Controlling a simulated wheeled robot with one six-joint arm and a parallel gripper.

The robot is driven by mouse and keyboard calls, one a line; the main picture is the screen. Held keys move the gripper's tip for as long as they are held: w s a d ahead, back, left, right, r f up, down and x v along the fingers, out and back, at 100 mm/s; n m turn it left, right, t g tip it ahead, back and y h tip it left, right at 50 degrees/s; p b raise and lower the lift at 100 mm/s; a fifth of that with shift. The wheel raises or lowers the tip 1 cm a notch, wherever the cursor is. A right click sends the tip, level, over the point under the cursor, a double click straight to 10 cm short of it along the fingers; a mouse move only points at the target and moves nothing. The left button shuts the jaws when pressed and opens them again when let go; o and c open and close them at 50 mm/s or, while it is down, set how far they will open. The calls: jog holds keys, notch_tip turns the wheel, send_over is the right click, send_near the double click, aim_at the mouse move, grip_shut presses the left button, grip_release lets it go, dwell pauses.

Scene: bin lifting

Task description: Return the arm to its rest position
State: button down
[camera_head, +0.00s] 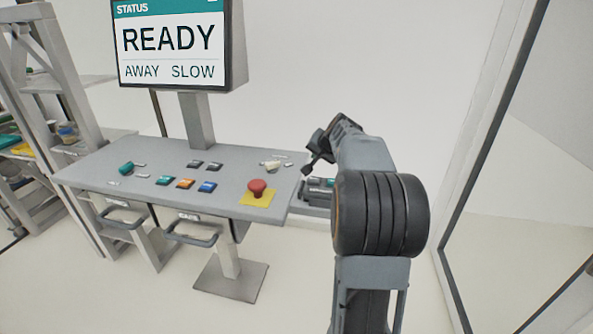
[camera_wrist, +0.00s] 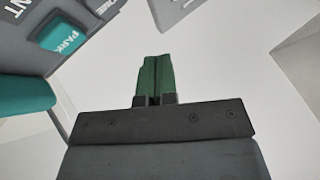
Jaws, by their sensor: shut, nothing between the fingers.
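My gripper (camera_wrist: 152,60) shows in the wrist view with its two green fingers closed together, nothing between them. In the head view my arm stands at the right of the console, and its bent wrist part is near the console's right edge; the fingertips are hidden there. In the wrist view a teal button marked PARK (camera_wrist: 62,36) lies at the upper left of the fingers, apart from them.
A grey console (camera_head: 130,190) carries several coloured buttons, a red mushroom button (camera_head: 257,188) and a screen (camera_head: 180,40) reading READY, AWAY, SLOW. A shelf rack (camera_head: 45,85) stands at the left. A dark-framed panel (camera_head: 490,130) rises at the right.

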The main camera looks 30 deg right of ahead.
jog(key=s+f, duration=0.1)
jog(key=s+a+f+g, duration=0.1)
jog(key=f, duration=0.1)
jog(key=s+a+f+g, duration=0.1)
jog(key=f, duration=0.1)
jog(key=shift+s+a+f+n+y, duration=0.1)
jog(key=shift+s+f+n+y, duration=0.1)
jog(key=shift+s+n+y, duration=0.15)
jog(key=shift+n+g+y, duration=0.25)
jog(key=shift+n+g, duration=0.5)
jog(key=shift+g, duration=0.15)
jog(key=s+a, duration=0.1)
jog(key=s+a+f, duration=0.1)
jog(key=a, duration=0.1)
jog(key=s+a+f, duration=0.1)
jog(key=shift+s+a, duration=0.3)
jog(key=s+a+f+n+g, duration=0.1)
jog(key=s+a+n, duration=0.7)
jog(key=s+a, duration=0.9)
jog(key=a, duration=0.3)
jog(key=shift+s+a+f, duration=0.2)
jog(key=shift+a+f, duration=0.15)
jog(key=shift+a, duration=0.05)
jog(key=shift+d, duration=0.15)
